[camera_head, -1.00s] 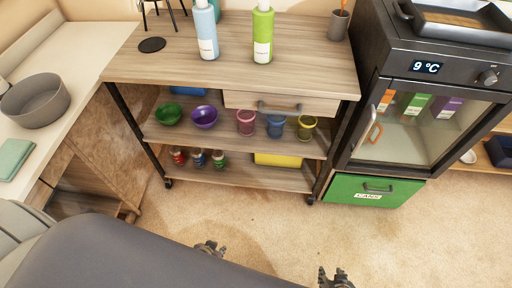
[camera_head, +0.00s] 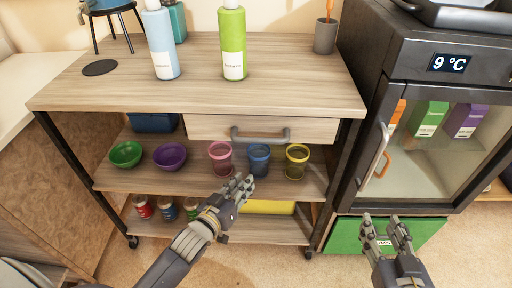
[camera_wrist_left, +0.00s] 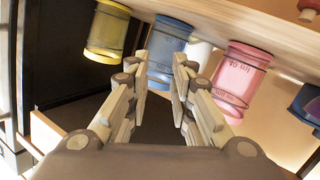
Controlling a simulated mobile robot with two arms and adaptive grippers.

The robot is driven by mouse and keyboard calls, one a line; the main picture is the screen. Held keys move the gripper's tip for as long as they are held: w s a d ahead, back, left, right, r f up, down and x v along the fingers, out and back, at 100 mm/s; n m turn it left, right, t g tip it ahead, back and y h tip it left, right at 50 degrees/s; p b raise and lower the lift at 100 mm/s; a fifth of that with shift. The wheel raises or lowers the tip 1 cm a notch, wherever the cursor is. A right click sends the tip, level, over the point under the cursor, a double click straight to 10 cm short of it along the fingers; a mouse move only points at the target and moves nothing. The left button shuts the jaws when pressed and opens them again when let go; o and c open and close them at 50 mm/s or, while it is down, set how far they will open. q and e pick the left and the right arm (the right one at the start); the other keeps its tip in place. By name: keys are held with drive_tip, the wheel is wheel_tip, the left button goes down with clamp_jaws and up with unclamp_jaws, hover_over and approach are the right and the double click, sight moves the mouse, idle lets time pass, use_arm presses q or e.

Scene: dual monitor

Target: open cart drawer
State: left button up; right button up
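The wooden cart (camera_head: 200,75) stands in front of me. Its drawer (camera_head: 210,125) is under the right part of the top and looks closed. The drawer has a grey bar handle (camera_head: 261,138). My left gripper (camera_head: 238,187) is below the handle, in front of the middle shelf, apart from the handle and empty. In the left wrist view its fingers (camera_wrist_left: 160,62) are spread, with the blue cup (camera_wrist_left: 170,50) beyond the gap. I cannot make out the handle there. My right gripper (camera_head: 385,222) is open and empty in front of the green lower drawer (camera_head: 425,230).
Pink (camera_head: 220,158), blue and yellow (camera_head: 297,162) cups and two bowls stand on the middle shelf. Two bottles (camera_head: 233,45) stand on the cart top. A glass-door fridge (camera_head: 420,150) stands close on the right, its handle (camera_head: 378,155) sticking out.

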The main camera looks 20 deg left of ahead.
use_arm(q)
wheel_tip(320, 180, up, 6)
drive_tip(key=w+f+t+h, duration=0.1)
drive_tip(key=w+t+h, duration=0.2)
drive_tip(key=h, duration=0.1)
drive_tip(key=m+g+h, duration=0.7)
drive_tip(key=m+h, duration=0.4)
drive_tip(key=h, duration=0.6)
approach(256, 141)
drive_tip(key=x, duration=0.8)
drive_tip(key=shift+w+p, duration=0.4)
drive_tip(key=shift+w+d+r, duration=0.3)
drive_tip(key=shift+d+r, duration=0.15)
drive_tip(key=shift+d, duration=0.1)
use_arm(e)
drive_tip(key=shift+s+d+f+g+h, duration=0.15)
drive_tip(key=shift+s+f+g, duration=0.2)
drive_tip(key=shift+f, duration=0.25)
drive_tip(key=shift+s+d+f+g+h, duration=0.1)
drive_tip(key=shift+s+d+f+g, duration=0.15)
drive_tip(key=shift+f, duration=0.3)
drive_tip(key=shift+s+d+f+g+h, duration=0.1)
drive_tip(key=shift+s+f+g, duration=0.3)
drive_tip(key=shift+f, duration=0.2)
use_arm(q)
drive_tip(key=shift+c, duration=0.5)
clamp_jaws()
